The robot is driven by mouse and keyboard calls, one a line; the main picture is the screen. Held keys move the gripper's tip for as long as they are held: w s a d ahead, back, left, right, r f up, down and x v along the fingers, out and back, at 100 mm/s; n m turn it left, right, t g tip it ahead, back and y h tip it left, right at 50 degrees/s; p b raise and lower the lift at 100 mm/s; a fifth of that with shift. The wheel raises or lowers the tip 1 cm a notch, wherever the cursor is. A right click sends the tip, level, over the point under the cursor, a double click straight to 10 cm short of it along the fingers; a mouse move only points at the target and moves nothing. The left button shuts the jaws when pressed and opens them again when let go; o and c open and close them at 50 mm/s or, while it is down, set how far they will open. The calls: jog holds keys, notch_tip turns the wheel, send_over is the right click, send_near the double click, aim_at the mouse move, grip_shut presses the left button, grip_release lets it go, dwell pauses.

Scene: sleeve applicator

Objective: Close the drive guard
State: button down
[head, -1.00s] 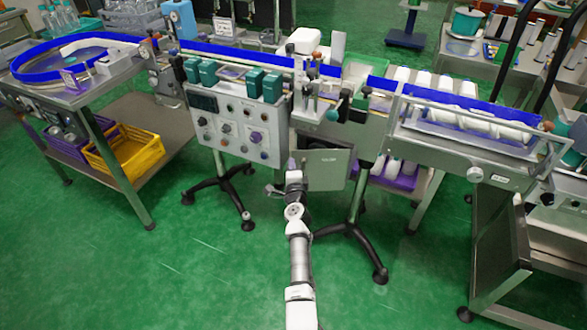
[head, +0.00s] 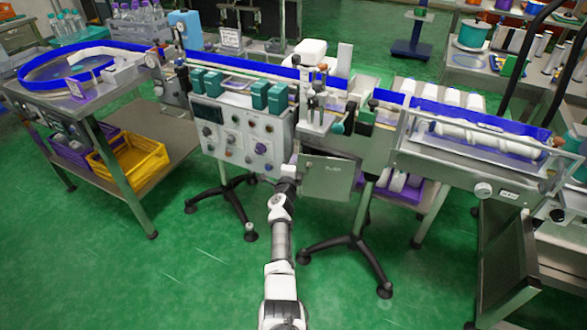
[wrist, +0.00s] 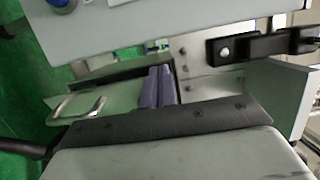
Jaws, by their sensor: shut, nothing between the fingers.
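The drive guard (head: 326,178) appears to be the flat grey-green panel with small lettering below the middle of the machine. It stands out from the frame at an angle, so it looks open. My gripper (head: 287,181) is at the panel's left edge, under the control box; I cannot tell whether they touch. In the wrist view my gripper's dark fingers (wrist: 160,87) are shut together and empty. A pale green panel with a silver handle (wrist: 80,117) lies left of them there, probably the guard.
The control box (head: 243,138) with several knobs hangs above and left of my gripper. Black stand feet (head: 345,247) spread on the floor below the guard. A shelf with a yellow crate (head: 128,160) is at left. Green floor in front is clear.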

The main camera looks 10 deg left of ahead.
jog(key=w+b, duration=0.4)
jog(key=w, duration=0.2)
dwell(0.6)
jog(key=s+p, duration=0.8)
jog(key=s, duration=0.5)
jog(key=shift+s+d, duration=0.15)
jog(key=shift+s, duration=0.25)
